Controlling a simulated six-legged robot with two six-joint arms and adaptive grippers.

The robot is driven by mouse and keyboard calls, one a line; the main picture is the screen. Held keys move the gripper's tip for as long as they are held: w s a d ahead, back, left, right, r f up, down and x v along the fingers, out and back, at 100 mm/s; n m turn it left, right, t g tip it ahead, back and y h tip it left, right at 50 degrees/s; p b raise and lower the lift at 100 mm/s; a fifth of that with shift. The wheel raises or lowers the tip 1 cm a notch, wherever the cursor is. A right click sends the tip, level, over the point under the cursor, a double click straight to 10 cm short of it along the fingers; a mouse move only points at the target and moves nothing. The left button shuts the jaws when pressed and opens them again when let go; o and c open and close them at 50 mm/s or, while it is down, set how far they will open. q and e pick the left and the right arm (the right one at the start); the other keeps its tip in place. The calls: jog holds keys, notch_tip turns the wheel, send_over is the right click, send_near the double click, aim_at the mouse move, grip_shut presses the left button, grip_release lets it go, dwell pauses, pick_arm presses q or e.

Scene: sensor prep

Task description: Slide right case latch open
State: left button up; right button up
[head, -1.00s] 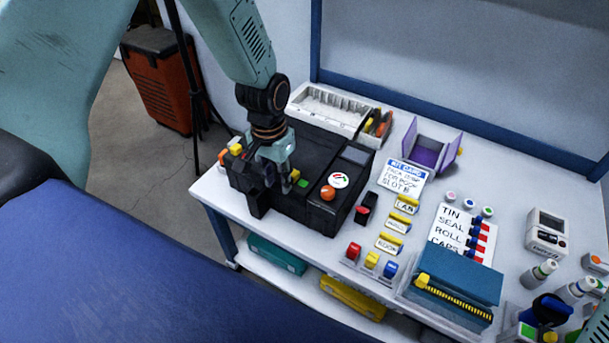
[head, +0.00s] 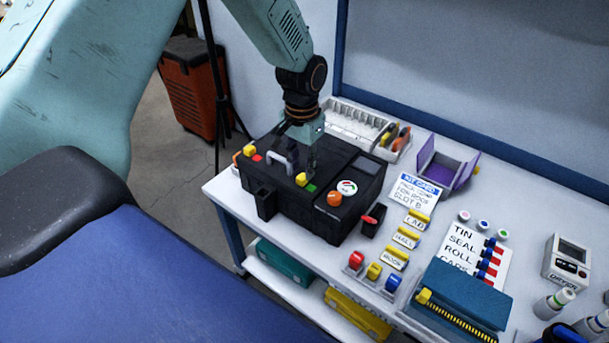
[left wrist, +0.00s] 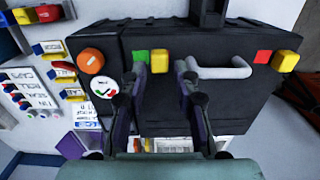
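The black case (head: 335,170) lies on the white table with a grey handle (head: 281,158) between two yellow latches. The right case latch (head: 301,179) has a green patch beside it; the left latch (head: 250,150) has a red patch beside it. My left gripper (head: 306,160) is over the case just behind the right latch. In the left wrist view its two fingers (left wrist: 159,82) are apart with nothing between them, pointing toward the right latch (left wrist: 159,61) and green patch. I cannot tell whether they touch the case. My right gripper is not in view.
An orange knob (head: 334,199) and round gauge sit right of the latch on the case. A white bin (head: 352,121) and purple holder (head: 446,168) stand behind. Labels, coloured blocks and a teal box (head: 465,290) fill the table's right side.

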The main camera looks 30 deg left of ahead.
aim_at(302, 179)
pick_arm(q)
notch_tip(302, 179, down, 2)
jog(key=shift+s, duration=0.1)
jog(key=shift+f, duration=0.3)
jog(key=shift+r, duration=0.1)
jog(key=shift+c, duration=0.4)
grip_shut()
